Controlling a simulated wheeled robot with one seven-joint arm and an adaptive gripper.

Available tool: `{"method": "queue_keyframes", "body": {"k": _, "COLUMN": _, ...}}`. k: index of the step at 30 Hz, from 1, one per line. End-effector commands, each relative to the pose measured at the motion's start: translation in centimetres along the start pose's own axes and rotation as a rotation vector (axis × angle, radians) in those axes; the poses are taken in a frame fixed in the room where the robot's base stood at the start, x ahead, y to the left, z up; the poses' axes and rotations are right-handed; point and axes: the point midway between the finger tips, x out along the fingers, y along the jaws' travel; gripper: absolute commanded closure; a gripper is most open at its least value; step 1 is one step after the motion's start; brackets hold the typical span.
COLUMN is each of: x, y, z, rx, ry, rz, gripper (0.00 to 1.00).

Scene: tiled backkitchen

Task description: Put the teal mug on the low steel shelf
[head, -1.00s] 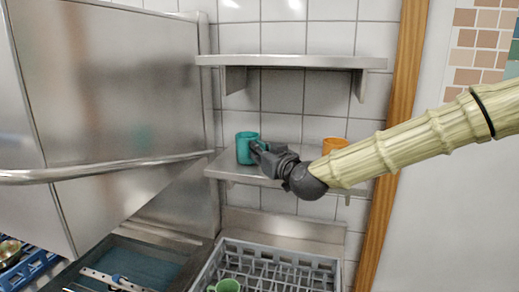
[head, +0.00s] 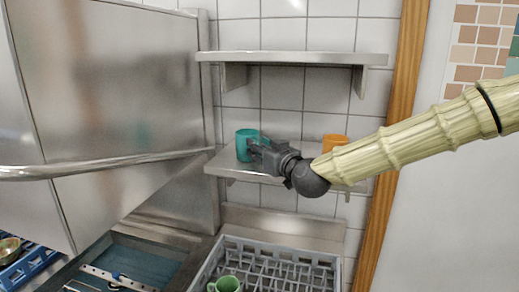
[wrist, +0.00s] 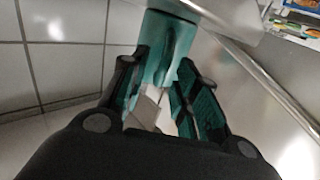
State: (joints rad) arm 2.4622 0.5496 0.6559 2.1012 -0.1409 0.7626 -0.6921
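The teal mug (head: 243,146) stands upright on the left part of the low steel shelf (head: 230,170). My gripper (head: 254,146) is right at the mug's near right side in the head view and covers part of it. In the wrist view the mug (wrist: 168,40) is straight ahead, at the tips of my gripper (wrist: 161,66). The two fingers stand apart, with a gap between them through which a pale surface shows. Teal shows between the tips, but contact with the mug is hard to make out.
An orange mug (head: 333,142) stands on the same shelf, partly behind my arm. An upper steel shelf (head: 300,59) is empty above. Below are a grey dish rack (head: 290,250) and a green mug (head: 228,284). A steel hood with a bar handle (head: 120,162) stands at left.

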Motion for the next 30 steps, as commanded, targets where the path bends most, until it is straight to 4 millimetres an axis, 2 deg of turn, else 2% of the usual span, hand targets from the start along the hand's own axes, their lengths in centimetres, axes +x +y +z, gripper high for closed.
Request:
{"method": "queue_keyframes", "body": {"k": 21, "x": -8.8, "y": 0.1, "z": 0.2, "rx": 0.001, "ry": 0.001, "rz": 0.001, "gripper": 0.70}}
{"method": "queue_keyframes", "body": {"k": 30, "x": -10.9, "y": 0.0, "z": 0.2, "rx": 0.001, "ry": 0.000, "rz": 0.000, "gripper": 0.70}}
